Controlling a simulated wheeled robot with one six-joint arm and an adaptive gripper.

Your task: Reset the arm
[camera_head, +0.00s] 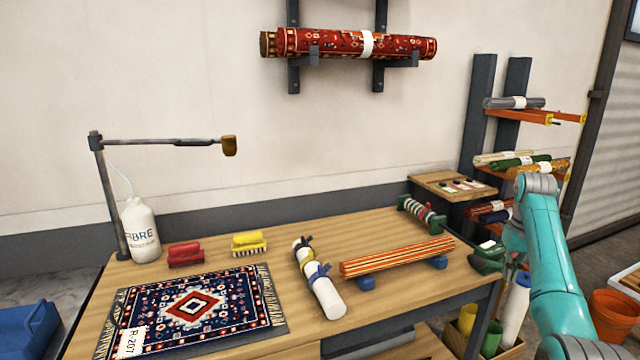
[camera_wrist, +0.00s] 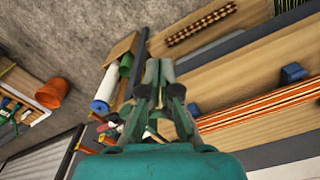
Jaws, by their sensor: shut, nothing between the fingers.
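My teal arm (camera_head: 553,265) reaches up from the lower right in the head view and bends down at its elbow, beside the right end of the wooden table (camera_head: 400,232). My gripper (camera_wrist: 159,72) shows in the wrist view with its grey fingertips together and nothing between them. Beyond it are the table's edge and the floor. In the head view the gripper end is small and dark beside the table's right end, and its fingers are hard to make out.
Rolls in a bin (camera_head: 514,312) and an orange bucket (camera_head: 613,314) stand at the right.

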